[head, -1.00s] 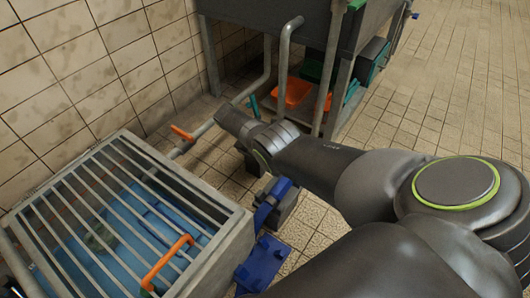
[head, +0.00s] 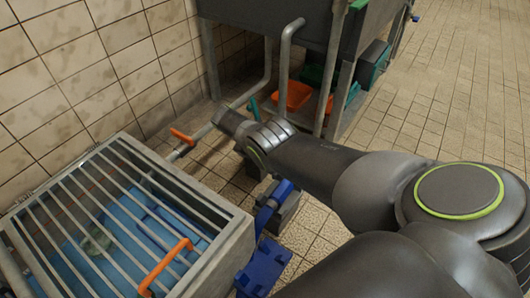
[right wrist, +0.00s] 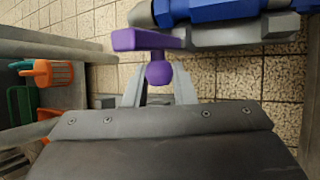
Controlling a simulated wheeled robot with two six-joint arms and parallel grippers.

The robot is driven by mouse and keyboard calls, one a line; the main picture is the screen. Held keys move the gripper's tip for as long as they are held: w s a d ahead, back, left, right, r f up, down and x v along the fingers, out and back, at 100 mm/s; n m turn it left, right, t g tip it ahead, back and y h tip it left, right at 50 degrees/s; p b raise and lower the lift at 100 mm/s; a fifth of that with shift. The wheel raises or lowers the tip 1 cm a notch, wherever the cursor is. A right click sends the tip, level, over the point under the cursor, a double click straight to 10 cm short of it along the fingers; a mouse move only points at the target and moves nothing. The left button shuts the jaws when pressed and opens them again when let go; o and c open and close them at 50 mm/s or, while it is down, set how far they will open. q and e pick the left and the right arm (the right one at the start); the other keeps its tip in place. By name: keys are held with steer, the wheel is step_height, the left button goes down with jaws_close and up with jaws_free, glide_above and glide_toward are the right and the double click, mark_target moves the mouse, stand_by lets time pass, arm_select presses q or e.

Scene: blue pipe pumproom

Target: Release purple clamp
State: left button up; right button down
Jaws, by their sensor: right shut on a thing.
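The purple clamp (right wrist: 147,39) shows at the top of the right wrist view as a flat purple bar with a round purple knob (right wrist: 158,74) on a short stem. My right gripper (right wrist: 159,88) is shut on the knob, with its two grey fingers on either side of it. The clamp lies against a blue and grey pipe fitting (right wrist: 225,12). In the head view my right arm reaches in from the right, and the clamp and fingertips cannot be made out there. My left gripper is in neither view.
A metal tank with a barred grate (head: 235,222) and an orange handle (head: 166,265) stands at the lower left. Blue pipe parts (head: 265,265) are beside it. A dark bench with orange (head: 293,96) and green bins is behind. Tiled floor (head: 440,70) is open at the right.

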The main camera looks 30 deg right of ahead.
steer(key=c, duration=1.2)
jaws_free()
steer(key=v, duration=1.2)
